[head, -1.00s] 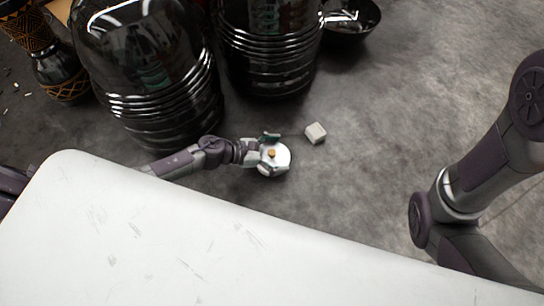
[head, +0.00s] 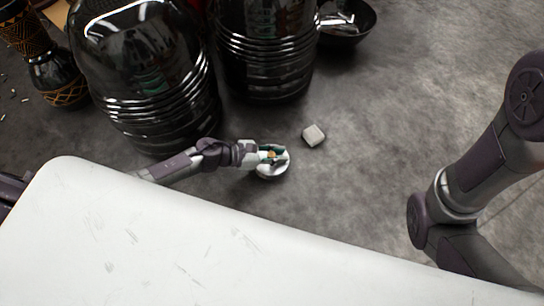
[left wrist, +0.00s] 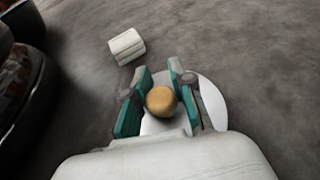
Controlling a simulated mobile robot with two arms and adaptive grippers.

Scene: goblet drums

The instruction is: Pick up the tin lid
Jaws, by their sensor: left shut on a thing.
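The tin lid is a white disc with a round tan knob. In the head view the tin lid (head: 272,172) is low over the grey floor, beyond the edge of the white surface. It also shows in the left wrist view (left wrist: 212,104). My left gripper (head: 273,154) reaches in from the left, its green-padded fingers on either side of the knob. In the left wrist view the fingers (left wrist: 161,95) are shut on the knob, and my gripper body hides the near part of the lid. My right gripper is out of view; only my right arm shows.
A small pale block (head: 314,135) lies on the floor just beyond the lid. Large glossy black ribbed vessels (head: 150,75) stand behind my left arm. A dark bowl (head: 347,22) is at the back. A white tabletop (head: 150,235) fills the foreground. Floor to the right is clear.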

